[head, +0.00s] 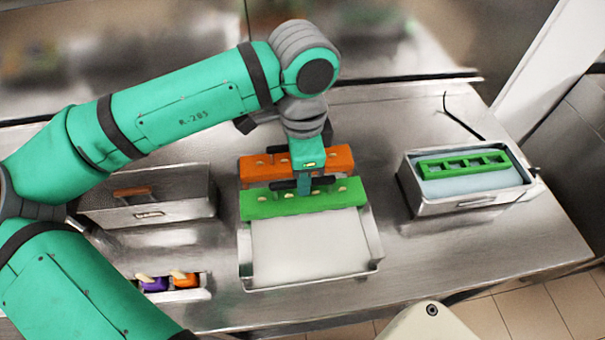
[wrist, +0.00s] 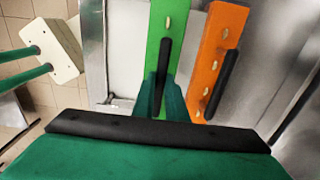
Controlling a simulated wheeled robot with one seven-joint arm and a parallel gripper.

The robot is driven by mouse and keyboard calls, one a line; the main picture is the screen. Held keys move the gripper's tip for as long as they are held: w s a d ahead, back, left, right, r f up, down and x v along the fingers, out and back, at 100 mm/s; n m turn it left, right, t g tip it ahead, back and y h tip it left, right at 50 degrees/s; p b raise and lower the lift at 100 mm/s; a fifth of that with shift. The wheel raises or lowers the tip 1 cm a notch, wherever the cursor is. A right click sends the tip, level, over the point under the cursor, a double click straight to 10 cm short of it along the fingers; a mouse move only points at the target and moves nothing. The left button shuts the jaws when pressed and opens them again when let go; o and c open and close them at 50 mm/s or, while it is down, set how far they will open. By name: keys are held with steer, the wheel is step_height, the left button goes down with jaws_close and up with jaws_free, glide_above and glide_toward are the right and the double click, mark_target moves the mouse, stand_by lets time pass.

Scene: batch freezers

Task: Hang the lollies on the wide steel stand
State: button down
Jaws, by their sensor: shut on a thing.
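My gripper (head: 304,188) is shut on the black handle (wrist: 163,80) of a long green bar (head: 300,203), which has pale stick ends along its top. The green bar (wrist: 165,25) is over the back part of a wide steel frame (head: 377,250) around a white slab (head: 310,243). An orange bar (head: 332,160) of the same kind, also with a black handle (wrist: 222,82), is just behind it. A purple lolly (head: 154,285) and an orange lolly (head: 186,281) with pale sticks are in a low steel holder at front left. I cannot tell whether lollies hang under the bars.
A steel basin (head: 450,206) with a green slotted rack (head: 464,163) over pale blue contents stands at right. A steel box (head: 165,214) with a brown handle is at left. Bare steel counter (head: 400,258) lies between frame and basin; its front edge is near.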

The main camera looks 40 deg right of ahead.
steer(key=shift+f, duration=0.3)
stand_by(0.7)
steer(key=c, duration=1.7)
jaws_free()
step_height(320, 180, up, 11)
steer(key=shift+f, duration=0.1)
